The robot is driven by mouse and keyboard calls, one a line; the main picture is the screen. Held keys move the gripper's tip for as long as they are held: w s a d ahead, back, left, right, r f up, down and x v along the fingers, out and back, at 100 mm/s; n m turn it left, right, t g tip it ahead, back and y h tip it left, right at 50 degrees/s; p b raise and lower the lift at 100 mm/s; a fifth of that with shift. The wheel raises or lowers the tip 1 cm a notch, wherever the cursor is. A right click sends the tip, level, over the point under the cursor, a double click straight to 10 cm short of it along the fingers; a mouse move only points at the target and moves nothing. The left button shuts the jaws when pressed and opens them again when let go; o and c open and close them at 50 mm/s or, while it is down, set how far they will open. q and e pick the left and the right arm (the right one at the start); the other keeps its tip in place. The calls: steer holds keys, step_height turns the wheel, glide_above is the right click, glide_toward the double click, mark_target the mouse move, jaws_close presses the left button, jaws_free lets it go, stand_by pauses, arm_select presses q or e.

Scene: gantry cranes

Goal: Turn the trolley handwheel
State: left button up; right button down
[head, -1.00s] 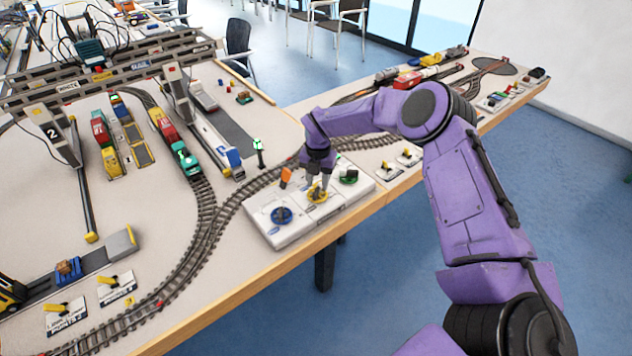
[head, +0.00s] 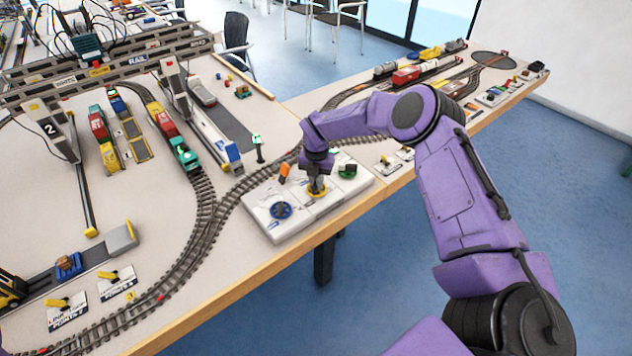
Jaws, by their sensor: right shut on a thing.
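A white control box (head: 303,222) at the table's front edge carries a blue handwheel (head: 281,210), a yellow handwheel (head: 317,192) and a green handwheel (head: 347,171). An orange lever (head: 285,174) stands behind them. I cannot read which wheel is labelled for the trolley. My right gripper (head: 316,186) points down and is shut on the yellow handwheel's dark middle. The fingers hide part of that wheel. The grey gantry crane (head: 125,64) spans the tracks at the upper left. My left gripper is out of view.
Model tracks (head: 206,213) curve past the box's left side. A green signal (head: 258,147) stands behind the box. Small yellow-lever panels (head: 386,166) lie to its right. Several trains and wagons stand under the crane.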

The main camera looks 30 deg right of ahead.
steer(key=shift+f+n+b, duration=0.2)
steer(key=shift+n+b, duration=0.7)
steer(key=shift+b, duration=0.15)
steer(key=n+b, duration=0.2)
steer(key=shift+n, duration=0.3)
steer(key=n+b, duration=0.1)
steer(key=n, duration=0.2)
steer(key=shift+r, duration=0.15)
steer(key=shift+d+r+n+b, duration=0.1)
steer(key=shift+n+b, duration=0.4)
steer(key=shift+n, duration=1.2)
steer(key=c, duration=1.2)
jaws_free()
steer(key=shift+o, duration=0.2)
step_height(320, 180, up, 11)
steer(key=b, duration=0.1)
steer(key=shift+f+b, duration=0.2)
steer(key=shift+b, duration=0.15)
